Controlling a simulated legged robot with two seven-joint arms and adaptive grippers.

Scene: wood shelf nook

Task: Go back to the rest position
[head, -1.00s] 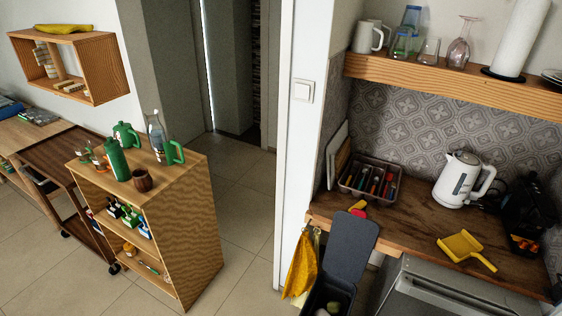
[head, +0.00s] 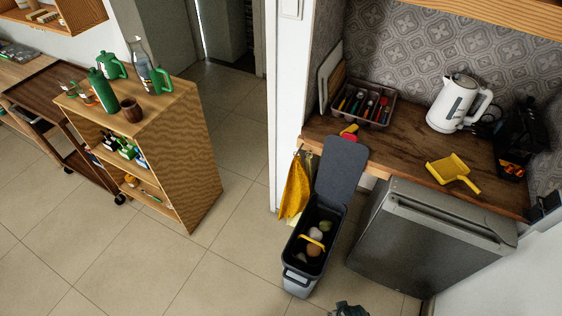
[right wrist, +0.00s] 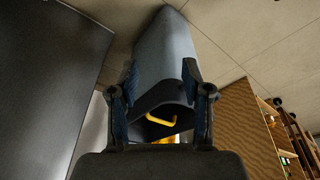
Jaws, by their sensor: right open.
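My right gripper (right wrist: 162,80) is open in the right wrist view, with its two fingers apart and nothing held between them. Its top just shows at the bottom edge of the head view (head: 350,309), in front of the bin and the grey appliance. The grey bin (head: 299,281) stands on the floor with its dark lid (head: 342,166) raised. Inside it are a yellow curved thing (head: 311,243) and several roundish items. The bin also shows beyond my fingers in the right wrist view (right wrist: 165,55). My left gripper is not in view.
The wooden counter (head: 400,150) holds a cutlery tray (head: 390,115), a white kettle (head: 452,105) and a yellow scoop (head: 452,170). A grey appliance (head: 420,245) stands under it. A wooden shelf unit (head: 190,160) stands at left. The floor (head: 150,265) between is clear.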

